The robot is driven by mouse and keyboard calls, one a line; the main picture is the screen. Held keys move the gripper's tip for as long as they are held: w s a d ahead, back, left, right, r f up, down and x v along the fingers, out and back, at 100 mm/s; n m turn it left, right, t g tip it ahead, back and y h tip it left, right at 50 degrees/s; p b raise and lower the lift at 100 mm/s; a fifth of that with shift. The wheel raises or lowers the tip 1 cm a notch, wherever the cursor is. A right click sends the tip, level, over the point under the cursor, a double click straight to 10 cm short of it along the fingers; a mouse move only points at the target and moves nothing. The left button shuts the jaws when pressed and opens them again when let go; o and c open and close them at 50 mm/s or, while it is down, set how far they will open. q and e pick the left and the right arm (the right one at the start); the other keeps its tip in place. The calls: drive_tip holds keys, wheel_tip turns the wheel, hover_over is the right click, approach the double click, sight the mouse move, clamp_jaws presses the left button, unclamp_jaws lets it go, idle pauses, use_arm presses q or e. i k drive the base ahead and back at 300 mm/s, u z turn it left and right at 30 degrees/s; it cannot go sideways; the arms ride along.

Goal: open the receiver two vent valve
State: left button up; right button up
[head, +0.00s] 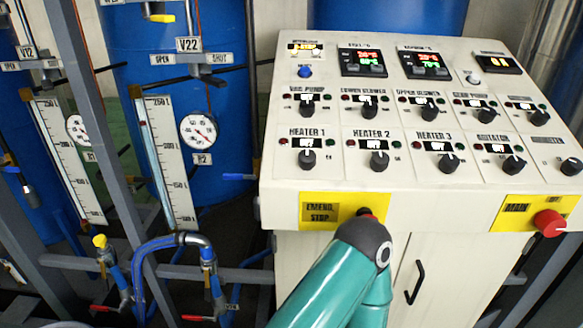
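A white V22 label (188,44) hangs at the upper left in the head view, in front of a blue tank. Under it are an OPEN label (162,59) and a SHUT label (219,57), with a thin dark bar (180,80) just below. A small R2 plate (202,159) sits under a round dial gauge (197,131). No label in view reads vent, so I cannot confirm from the picture that V22 is that valve. Neither gripper is visible; only a teal arm link of mine with a grey joint shows at bottom centre.
A white control panel (283,185) fills the right side, with several knobs. My arm link overlaps its yellow emergency stop plate (318,212). A red main knob (549,223) is at right. Grey frame bars (107,150) and blue hoses (150,245) crowd the left.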

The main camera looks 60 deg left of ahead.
sight(227, 176)
drive_tip(key=z, duration=0.3)
drive_tip(key=k, duration=0.45)
drive_tip(key=z, duration=1.7)
drive_tip(key=i, duration=0.1)
drive_tip(key=u, duration=3.15)
drive_tip(key=i, duration=0.25)
drive_tip(key=u, duration=3.85)
drive_tip(key=i, duration=0.15)
drive_tip(key=z, duration=3.3)
drive_tip(key=k, duration=0.3)
drive_tip(key=u, duration=0.05)
